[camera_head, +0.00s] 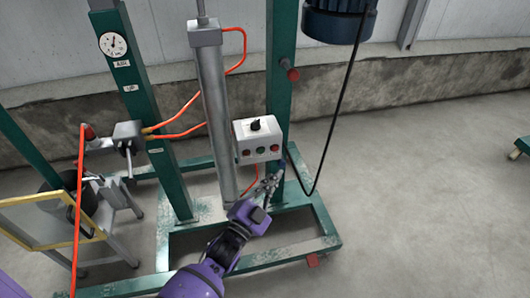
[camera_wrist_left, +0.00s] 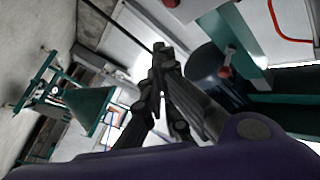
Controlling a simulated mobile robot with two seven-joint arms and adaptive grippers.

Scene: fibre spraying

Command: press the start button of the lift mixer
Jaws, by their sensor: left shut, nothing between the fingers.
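The lift mixer has a green frame (camera_head: 279,80) with a grey cylinder (camera_head: 214,110) up its middle. A white control box (camera_head: 257,138) is fixed to the right post. My right gripper is out of view.
A blue motor (camera_head: 340,20) hangs at the upper right with a black cable (camera_head: 343,100) looping down. Orange hoses (camera_head: 190,115) run left of the cylinder. A yellow-framed panel (camera_head: 50,222) stands at the left. The floor (camera_head: 420,190) at the right is clear.

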